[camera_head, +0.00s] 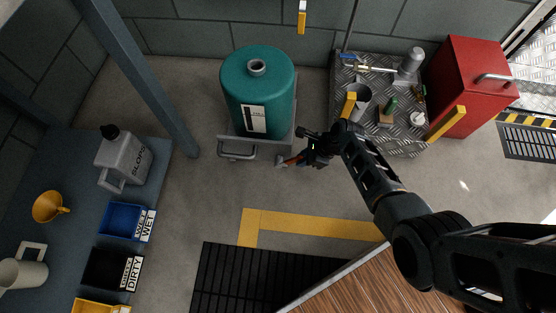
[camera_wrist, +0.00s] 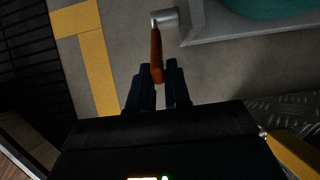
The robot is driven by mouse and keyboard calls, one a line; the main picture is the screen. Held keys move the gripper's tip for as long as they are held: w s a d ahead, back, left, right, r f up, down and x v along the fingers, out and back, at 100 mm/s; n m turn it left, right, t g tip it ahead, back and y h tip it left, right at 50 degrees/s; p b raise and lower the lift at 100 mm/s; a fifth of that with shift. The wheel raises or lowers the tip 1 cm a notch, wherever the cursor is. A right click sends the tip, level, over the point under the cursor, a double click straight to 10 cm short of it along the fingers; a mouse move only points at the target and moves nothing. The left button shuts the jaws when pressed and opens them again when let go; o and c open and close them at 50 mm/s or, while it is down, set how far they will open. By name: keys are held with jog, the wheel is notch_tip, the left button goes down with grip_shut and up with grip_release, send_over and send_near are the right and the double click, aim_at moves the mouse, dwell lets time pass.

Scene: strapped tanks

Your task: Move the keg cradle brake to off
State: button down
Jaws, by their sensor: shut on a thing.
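The teal keg (camera_head: 258,95) stands upright on the grey cradle (camera_head: 236,143) near the back wall. The brake lever (camera_head: 292,161) has an orange-red grip and sits at the cradle's front right corner. In the wrist view the lever (camera_wrist: 156,52) runs from a grey metal pivot piece (camera_wrist: 166,18) beside the cradle's edge towards my fingers. My gripper (camera_head: 303,157) is shut on the end of the lever's grip; its two dark fingers (camera_wrist: 162,76) lie on either side of it. No on or off marking is legible.
A tread-plate bench (camera_head: 398,106) with cups and fittings stands right of the cradle, beside a red cabinet (camera_head: 466,80). A blue-grey post (camera_head: 140,75) and a bench with bins (camera_head: 65,195) are at left. Floor in front of the cradle is clear, with yellow tape (camera_head: 310,224).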

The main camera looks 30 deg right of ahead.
jog(key=shift+s+d+f, duration=0.2)
jog(key=shift+f, duration=0.15)
jog(key=shift+s+d+f+b, duration=0.15)
jog(key=shift+f+b, duration=0.1)
jog(key=shift+f, duration=0.1)
jog(key=shift+s+d+f+b, duration=0.1)
jog(key=shift+d+f+b, duration=0.05)
jog(key=shift+f+b, duration=0.15)
jog(key=c, duration=1)
grip_release()
jog(key=shift+r, duration=0.1)
jog(key=shift+d+r, duration=0.1)
jog(key=p+v, duration=0.6)
jog(key=p, duration=0.1)
jog(key=shift+r, duration=0.35)
